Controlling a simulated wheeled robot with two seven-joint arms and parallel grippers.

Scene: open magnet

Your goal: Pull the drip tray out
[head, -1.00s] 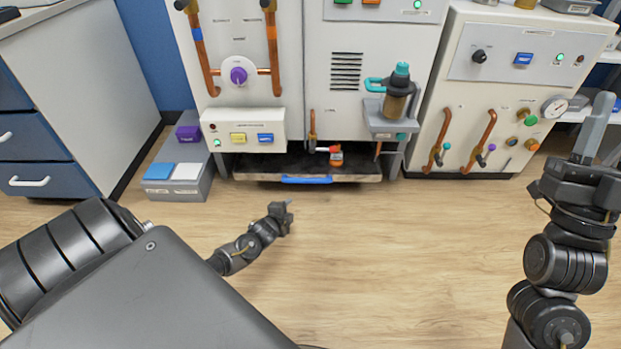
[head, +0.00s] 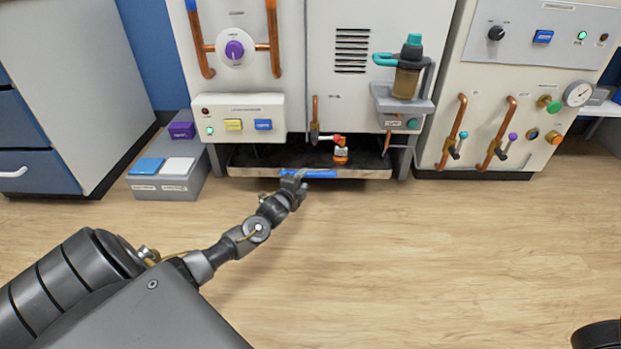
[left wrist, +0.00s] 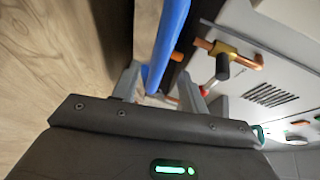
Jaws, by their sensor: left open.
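The drip tray (head: 362,174) is a low, dark, wide tray under the middle cabinet, with a pale front edge. A blue bar handle (head: 322,174) runs along its front. My left gripper (head: 293,181) is open at the left part of the handle. In the left wrist view the blue handle (left wrist: 168,40) passes between the two fingers of my left gripper (left wrist: 158,86), with room showing on the right side. My right gripper is not in view.
A grey step box (head: 165,187) with blue and white pads is left of the cabinet. The wooden floor (head: 400,260) in front is clear.

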